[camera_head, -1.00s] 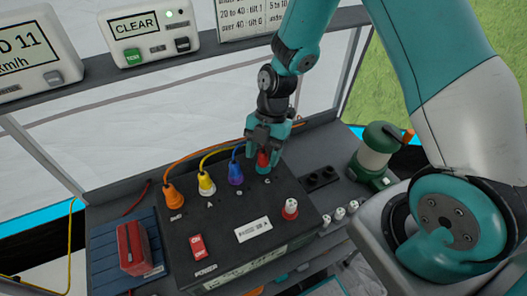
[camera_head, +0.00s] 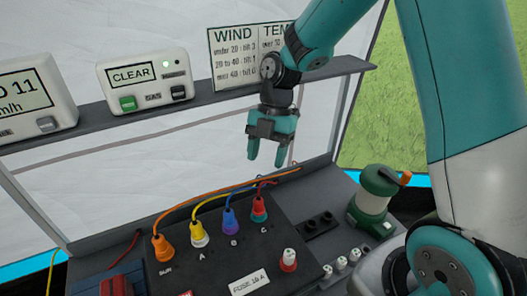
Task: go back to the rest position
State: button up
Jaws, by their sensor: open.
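My gripper (camera_head: 267,158) hangs in the air above the back of the black control box (camera_head: 208,268). Its two fingers point down and are spread apart, with nothing between them. Below it, the red plug (camera_head: 259,210) stands upright at the socket marked C, apart from the fingers. My arm reaches in from the upper right.
Orange (camera_head: 162,248), yellow (camera_head: 199,235) and blue (camera_head: 231,220) plugs stand on the box. A green lantern (camera_head: 375,200) stands to the right. A shelf (camera_head: 200,100) holding a CLEAR display (camera_head: 145,80) and a wind sign (camera_head: 233,60) runs behind my gripper.

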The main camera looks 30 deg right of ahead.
jog(key=s+a+r+m+t, duration=0.1)
jog(key=s+a+r+m, duration=0.3)
jog(key=s+m, duration=0.5)
jog(key=s+a+r+m+t, duration=0.1)
jog(key=s+a+r+m, duration=0.3)
jog(key=s+r+m, duration=0.3)
jog(key=s+m, duration=0.2)
jog(key=s, duration=0.1)
jog(key=shift+r+m+t+y, duration=0.4)
